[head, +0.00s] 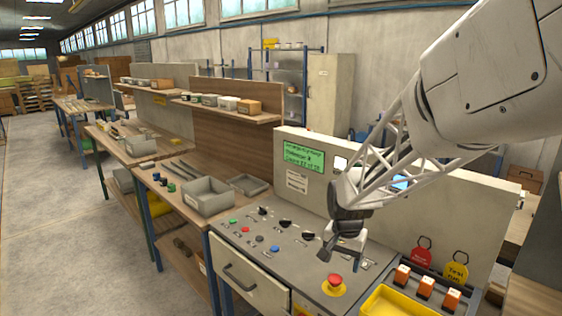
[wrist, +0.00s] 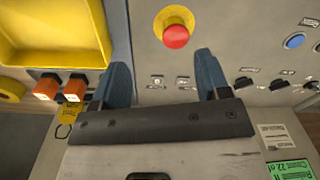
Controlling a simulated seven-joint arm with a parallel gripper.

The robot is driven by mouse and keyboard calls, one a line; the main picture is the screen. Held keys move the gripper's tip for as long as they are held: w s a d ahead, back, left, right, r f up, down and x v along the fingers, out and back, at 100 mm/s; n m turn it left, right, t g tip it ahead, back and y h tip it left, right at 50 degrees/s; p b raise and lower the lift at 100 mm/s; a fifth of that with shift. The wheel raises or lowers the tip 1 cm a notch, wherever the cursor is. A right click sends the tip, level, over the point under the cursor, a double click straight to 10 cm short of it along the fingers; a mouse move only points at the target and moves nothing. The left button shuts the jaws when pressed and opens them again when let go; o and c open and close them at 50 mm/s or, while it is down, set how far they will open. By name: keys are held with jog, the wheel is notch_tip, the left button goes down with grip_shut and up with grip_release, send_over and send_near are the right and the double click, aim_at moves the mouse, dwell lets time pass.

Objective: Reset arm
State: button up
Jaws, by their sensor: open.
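My gripper (head: 341,250) hangs over the right part of the grey control panel (head: 235,235), close to the red emergency button (head: 335,279) on its yellow base. In the wrist view my gripper (wrist: 168,72) has its two blue fingers spread apart with nothing between them. The red button (wrist: 176,36) shows just beyond the fingertips, and I see no contact with it. My arm reaches in from the upper right in the head view. The green display (head: 304,161) stands at the back of the panel; its text is too small to read surely.
A yellow tray (head: 385,303) and several orange-and-white blocks (head: 426,286) lie right of the button. Red (head: 422,249) and yellow (head: 455,274) tags hang behind them. Knobs and coloured buttons fill the panel's left. A grey bin (head: 208,196) stands on the bench at left.

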jog(key=s+d+r+n+t, duration=0.1)
jog(key=s+r+n, duration=0.2)
jog(key=s, duration=1.1)
jog(key=s+d+r+n+t, duration=0.1)
jog(key=s+r+n, duration=0.1)
jog(key=s+r, duration=0.5)
jog(key=s, duration=0.6)
jog(key=shift+s+n, duration=0.4)
